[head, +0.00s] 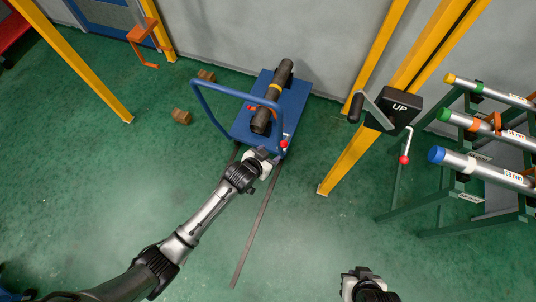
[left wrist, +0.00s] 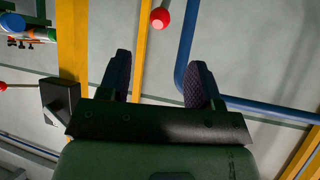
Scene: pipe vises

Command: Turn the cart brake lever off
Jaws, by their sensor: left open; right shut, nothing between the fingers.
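The blue cart (head: 273,84) stands on the floor with a dark, yellow-banded pipe (head: 285,75) lying on it. The brake lever's red knob (head: 284,144) shows at the cart's near right corner; its stem is hard to make out. My left gripper (head: 264,158) is just left of and below the knob in the head view. In the left wrist view the gripper (left wrist: 160,58) is open and empty, and the red knob (left wrist: 160,18) appears beyond the fingertips, roughly centred between them, apart from both. My right gripper (head: 362,274) is shut and empty at the bottom of the head view.
Floor rails (head: 256,222) run toward me. A yellow post with an UP box (head: 398,108) and a pipe rack (head: 450,207) stand right.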

